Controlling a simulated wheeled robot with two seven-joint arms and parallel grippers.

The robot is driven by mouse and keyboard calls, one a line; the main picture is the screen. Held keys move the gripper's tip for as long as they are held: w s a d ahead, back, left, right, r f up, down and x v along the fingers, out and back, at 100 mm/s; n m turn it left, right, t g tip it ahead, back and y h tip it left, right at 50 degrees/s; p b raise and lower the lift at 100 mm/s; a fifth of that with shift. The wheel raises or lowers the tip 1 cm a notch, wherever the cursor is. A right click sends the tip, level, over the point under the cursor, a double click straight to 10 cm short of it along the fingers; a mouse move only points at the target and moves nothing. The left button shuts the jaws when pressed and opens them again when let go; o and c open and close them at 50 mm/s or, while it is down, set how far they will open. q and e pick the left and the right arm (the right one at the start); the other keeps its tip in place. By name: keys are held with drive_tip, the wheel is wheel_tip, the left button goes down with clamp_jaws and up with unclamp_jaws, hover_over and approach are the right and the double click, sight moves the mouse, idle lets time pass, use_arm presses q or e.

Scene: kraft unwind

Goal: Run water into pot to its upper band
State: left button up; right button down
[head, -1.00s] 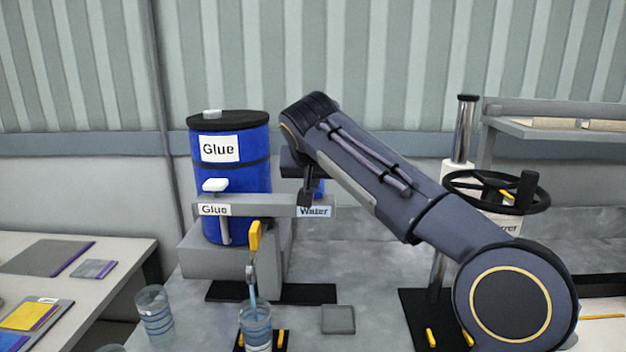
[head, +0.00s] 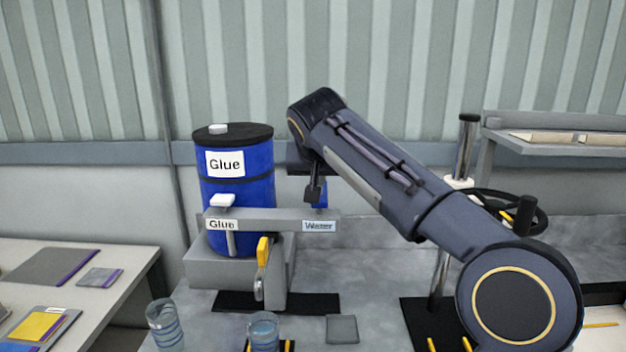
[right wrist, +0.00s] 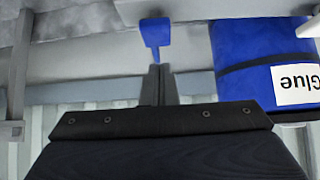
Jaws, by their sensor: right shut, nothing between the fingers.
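A clear banded pot (head: 263,334) stands under the metal spout (head: 259,290) with the yellow handle (head: 263,252). No stream shows between spout and pot. The pot looks bluish inside, but its level against the upper band is unclear. The bar carries a Water label (head: 319,226) at its right end. A blue lever (head: 320,194) stands above that end and shows larger in the right wrist view (right wrist: 155,36). My right gripper (head: 314,194) is shut and empty beside the blue lever; its fingertips (right wrist: 160,72) look close to it, contact unclear. My left gripper is out of view.
A blue Glue drum (head: 240,195) stands behind the bar, with a white lever (head: 222,200) in front. A second clear pot (head: 165,324) stands at left. A grey square pad (head: 342,329) lies right of the filled pot. A black handwheel (head: 526,212) is behind my arm.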

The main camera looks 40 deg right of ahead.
use_arm(q)
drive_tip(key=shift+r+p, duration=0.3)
drive_tip(key=shift+p, duration=0.05)
use_arm(e)
drive_tip(key=v, duration=0.9)
drive_tip(key=shift+s+r, duration=0.2)
drive_tip(key=shift+s, duration=0.05)
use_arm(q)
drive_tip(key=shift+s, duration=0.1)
use_arm(e)
drive_tip(key=shift+a, duration=0.2)
